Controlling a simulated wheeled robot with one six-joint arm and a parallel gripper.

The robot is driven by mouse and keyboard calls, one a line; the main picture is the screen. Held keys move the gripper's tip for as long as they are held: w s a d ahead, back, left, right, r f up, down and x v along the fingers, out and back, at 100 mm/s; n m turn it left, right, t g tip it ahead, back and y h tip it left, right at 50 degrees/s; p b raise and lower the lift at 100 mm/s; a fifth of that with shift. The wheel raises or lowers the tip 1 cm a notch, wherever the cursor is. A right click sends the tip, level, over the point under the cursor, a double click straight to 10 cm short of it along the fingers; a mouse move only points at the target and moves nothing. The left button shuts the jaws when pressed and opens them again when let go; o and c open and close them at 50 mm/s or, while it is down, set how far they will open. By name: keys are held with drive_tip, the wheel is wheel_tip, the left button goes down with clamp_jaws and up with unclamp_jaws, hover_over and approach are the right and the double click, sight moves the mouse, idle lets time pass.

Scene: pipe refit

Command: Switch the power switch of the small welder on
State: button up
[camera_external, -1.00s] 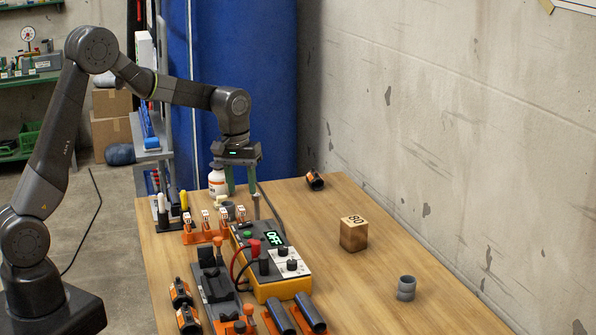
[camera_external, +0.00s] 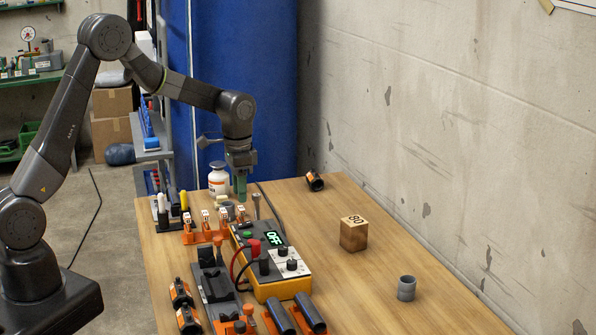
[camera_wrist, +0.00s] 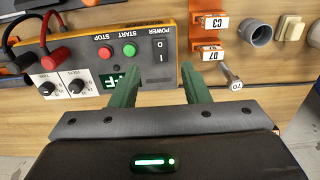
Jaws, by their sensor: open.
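The small welder (camera_external: 272,291) is a yellow and grey box on the bench, with a green OFF display (camera_external: 275,238). In the wrist view its panel (camera_wrist: 140,35) shows a black power switch (camera_wrist: 160,50) marked I and O, beside a green START button (camera_wrist: 129,50) and a red STOP button (camera_wrist: 105,53). My gripper (camera_external: 240,196) is open and empty, above the welder's far end. In the wrist view its green fingers (camera_wrist: 160,68) are spread to either side of the power switch, apart from it as far as I can tell.
Orange clips (camera_wrist: 205,52) and a bolt (camera_wrist: 231,76) are close beside my right finger in the wrist view. Red and black cables (camera_wrist: 47,32) loop over the panel's other end.

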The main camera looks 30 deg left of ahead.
sight(241, 225)
wheel_tip(241, 225, down, 8)
drive_tip(key=shift+f+p, duration=0.1)
drive_tip(key=shift+p, duration=0.35)
